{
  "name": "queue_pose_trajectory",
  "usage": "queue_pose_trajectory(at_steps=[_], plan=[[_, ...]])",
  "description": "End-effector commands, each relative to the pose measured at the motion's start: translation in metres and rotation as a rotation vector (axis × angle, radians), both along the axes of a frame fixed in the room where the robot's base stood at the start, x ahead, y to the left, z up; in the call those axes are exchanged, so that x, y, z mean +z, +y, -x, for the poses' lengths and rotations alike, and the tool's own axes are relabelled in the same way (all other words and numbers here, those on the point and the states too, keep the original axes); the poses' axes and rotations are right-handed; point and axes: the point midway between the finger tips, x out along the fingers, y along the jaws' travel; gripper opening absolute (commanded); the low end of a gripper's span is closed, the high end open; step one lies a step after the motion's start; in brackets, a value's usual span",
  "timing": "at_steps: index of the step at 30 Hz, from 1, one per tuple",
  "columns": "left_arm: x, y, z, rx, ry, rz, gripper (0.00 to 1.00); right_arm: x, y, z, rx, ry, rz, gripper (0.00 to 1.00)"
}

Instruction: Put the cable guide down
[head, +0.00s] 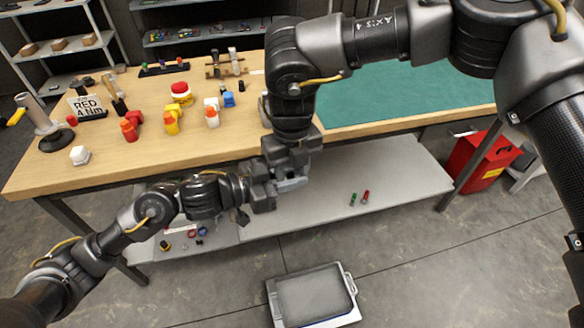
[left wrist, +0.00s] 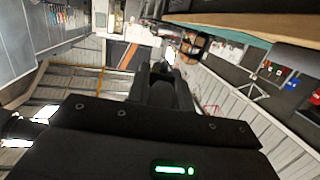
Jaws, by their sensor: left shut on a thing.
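My left gripper (head: 264,190) reaches in from the lower left, in front of the workbench's lower shelf. It is shut on a small light grey piece (head: 292,184), which looks like the cable guide but is mostly hidden by the grippers. My right gripper (head: 286,158) points down from above, close against the left gripper and the grey piece. I cannot tell whether its jaws are open or touch the piece. In the left wrist view the dark left fingers (left wrist: 163,88) are close together, and the held piece is not clear there.
The wooden workbench (head: 200,150) carries a green mat (head: 400,95), several small bottles and a torque sign (head: 88,106). A green and a red marker (head: 365,197) lie on the lower shelf (head: 400,170). A grey-topped case (head: 312,295) lies on the floor. A red bin (head: 480,160) stands right.

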Motion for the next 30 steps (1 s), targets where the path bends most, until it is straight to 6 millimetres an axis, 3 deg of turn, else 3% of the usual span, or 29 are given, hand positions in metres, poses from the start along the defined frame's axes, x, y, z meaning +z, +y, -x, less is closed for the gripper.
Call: queue_pose_trajectory(at_steps=[1, 10, 14, 15, 20, 30], plan=[[0.0000, 0.0000, 0.0000, 0.000, 0.000, 0.000, 0.02, 0.0000, 0.0001, 0.0000, 0.000, 0.000, 0.000, 0.39], [0.0000, 0.0000, 0.0000, 0.000, 0.000, 0.000, 0.02, 0.0002, 0.0000, 0.0000, 0.000, 0.000, 0.000, 0.00], [0.0000, 0.0000, 0.0000, 0.000, 0.000, 0.000, 0.02, 0.0003, -0.0001, 0.0000, 0.000, 0.000, 0.000, 0.00], [0.0000, 0.0000, 0.0000, 0.000, 0.000, 0.000, 0.28, 0.0003, -0.0001, 0.0000, 0.000, 0.000, 0.000, 0.00], [0.0000, 0.0000, 0.0000, 0.000, 0.000, 0.000, 0.48, 0.0003, -0.0001, 0.0000, 0.000, 0.000, 0.000, 0.00], [0.0004, 0.0041, 0.0019, 0.001, 0.000, -0.001, 0.48, 0.0004, 0.0000, 0.0000, 0.000, 0.000, 0.000, 0.00]])
